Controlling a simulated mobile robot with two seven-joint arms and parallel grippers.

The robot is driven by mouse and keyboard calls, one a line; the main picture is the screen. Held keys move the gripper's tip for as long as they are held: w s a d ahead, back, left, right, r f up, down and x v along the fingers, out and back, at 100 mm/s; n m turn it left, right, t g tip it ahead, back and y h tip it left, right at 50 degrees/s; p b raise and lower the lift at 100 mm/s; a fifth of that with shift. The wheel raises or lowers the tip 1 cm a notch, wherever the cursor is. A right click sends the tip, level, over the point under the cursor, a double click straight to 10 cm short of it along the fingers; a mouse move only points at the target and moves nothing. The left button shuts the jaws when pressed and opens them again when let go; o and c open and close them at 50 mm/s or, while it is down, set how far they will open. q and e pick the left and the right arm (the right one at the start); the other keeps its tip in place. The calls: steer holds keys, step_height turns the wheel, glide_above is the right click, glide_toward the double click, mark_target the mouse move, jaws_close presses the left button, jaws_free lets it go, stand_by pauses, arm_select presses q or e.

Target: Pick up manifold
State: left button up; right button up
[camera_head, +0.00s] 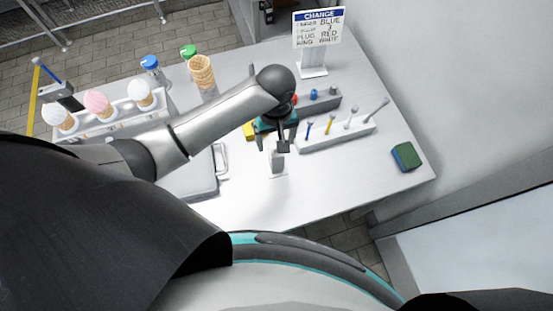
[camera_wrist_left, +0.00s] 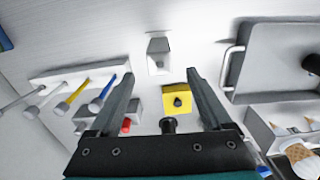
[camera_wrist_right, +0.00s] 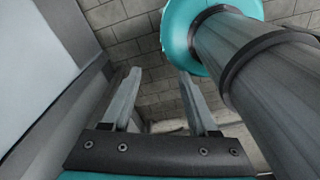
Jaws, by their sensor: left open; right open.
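My left gripper (camera_head: 277,146) is open above the middle of the white table, pointing down. In the left wrist view its open, empty fingers (camera_wrist_left: 161,76) straddle the view of a yellow block (camera_wrist_left: 177,101) with a dark round knob. That block shows only partly behind my gripper in the head view (camera_head: 249,131). A grey block (camera_head: 326,105) with coloured plugs stands behind the gripper, partly hidden. I cannot tell for sure which of these blocks is the manifold. My right gripper is outside the head view; its own view shows open, empty fingers (camera_wrist_right: 158,76) over brick floor.
A long rack (camera_head: 338,137) with several coloured tools lies right of the gripper. A small white stand (camera_head: 277,163) is below it. A grey tray with a handle (camera_head: 218,165), cones (camera_head: 202,72), a sign (camera_head: 318,32) and a green-blue sponge (camera_head: 407,156) surround it. The front right table is clear.

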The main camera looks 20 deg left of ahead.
mark_target(276, 160)
arm_select(q)
steer(key=shift+f+b, duration=0.45)
steer(key=shift+f, duration=2.85)
steer(key=shift+s, duration=0.1)
jaws_close()
